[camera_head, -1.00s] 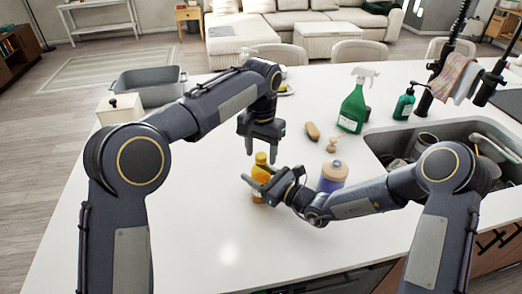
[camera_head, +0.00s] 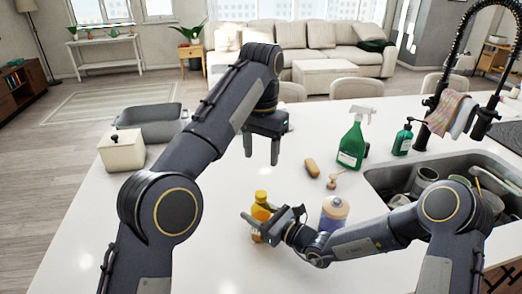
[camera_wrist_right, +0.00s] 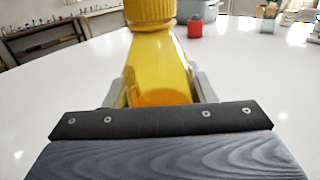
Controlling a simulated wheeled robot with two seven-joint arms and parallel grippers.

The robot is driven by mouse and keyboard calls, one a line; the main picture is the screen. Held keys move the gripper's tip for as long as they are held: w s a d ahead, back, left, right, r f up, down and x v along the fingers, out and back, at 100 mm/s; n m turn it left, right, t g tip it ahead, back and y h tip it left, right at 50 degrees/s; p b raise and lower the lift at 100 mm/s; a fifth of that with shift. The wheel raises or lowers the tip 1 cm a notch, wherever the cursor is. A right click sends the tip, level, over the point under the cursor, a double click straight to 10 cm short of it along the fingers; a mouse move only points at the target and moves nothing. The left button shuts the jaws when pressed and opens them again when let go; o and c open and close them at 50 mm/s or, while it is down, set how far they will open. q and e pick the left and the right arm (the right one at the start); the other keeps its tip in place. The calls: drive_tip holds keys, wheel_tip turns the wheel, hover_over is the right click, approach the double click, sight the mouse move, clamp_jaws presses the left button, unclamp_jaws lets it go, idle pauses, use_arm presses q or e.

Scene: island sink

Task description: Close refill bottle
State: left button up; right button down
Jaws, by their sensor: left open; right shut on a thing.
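The yellow refill bottle (camera_head: 260,213) stands upright on the white counter. Its yellow cap (camera_head: 261,196) sits on top; I cannot tell how tight it is. My right gripper (camera_head: 248,228) is shut around the bottle's body from the right. In the right wrist view the bottle (camera_wrist_right: 160,60) is between the fingers, with its ribbed cap (camera_wrist_right: 150,12) cut off by the top edge. My left gripper (camera_head: 262,161) is open and empty, fingers down, above and apart from the cap.
A blue bottle with a tan top (camera_head: 334,212) stands close to the right of my right gripper. A green spray bottle (camera_head: 352,146), a brown brush (camera_head: 312,168) and a small wooden item (camera_head: 334,181) are behind. The sink (camera_head: 400,180) is at right.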

drive_tip(key=c, duration=0.5)
unclamp_jaws()
drive_tip(key=b+v, duration=0.1)
drive_tip(key=v, duration=0.7)
drive_tip(key=shift+b, duration=0.4)
drive_tip(key=shift+a, duration=0.1)
